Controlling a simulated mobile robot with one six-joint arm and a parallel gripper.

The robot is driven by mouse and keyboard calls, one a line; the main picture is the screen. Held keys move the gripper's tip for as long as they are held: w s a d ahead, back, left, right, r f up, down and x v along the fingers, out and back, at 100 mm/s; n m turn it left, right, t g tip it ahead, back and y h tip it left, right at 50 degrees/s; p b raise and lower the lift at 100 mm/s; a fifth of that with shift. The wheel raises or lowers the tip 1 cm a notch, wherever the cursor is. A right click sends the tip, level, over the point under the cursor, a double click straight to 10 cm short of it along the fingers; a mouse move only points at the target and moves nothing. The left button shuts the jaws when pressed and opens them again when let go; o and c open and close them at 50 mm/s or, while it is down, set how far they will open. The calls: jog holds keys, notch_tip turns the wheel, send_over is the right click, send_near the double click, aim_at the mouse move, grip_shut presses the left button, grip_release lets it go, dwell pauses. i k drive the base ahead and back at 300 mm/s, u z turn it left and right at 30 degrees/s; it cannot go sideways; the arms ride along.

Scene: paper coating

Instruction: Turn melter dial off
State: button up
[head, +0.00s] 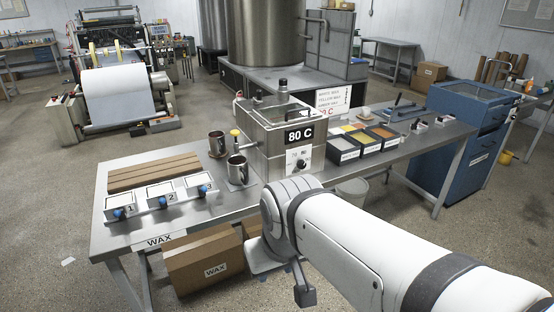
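The melter (262,132) is a boxy metal unit standing on the long steel table. Its front carries a black "80 C" display (299,135). Below that is a white plate with a round black dial (302,165); its setting is too small to read. My white arm reaches in from the lower right, and its end bends down in front of the table, below and to the left of the dial. A small dark end piece (305,296) hangs there, apart from the dial. My gripper's fingers cannot be made out clearly, and nothing is visibly held.
Two metal cups (237,170) stand left of the melter. A cardboard wax box (207,268) is under the table.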

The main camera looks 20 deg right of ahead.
aim_at(301, 164)
jog(key=z, duration=0.05)
jog(key=i, duration=1)
jog(key=u, duration=0.05)
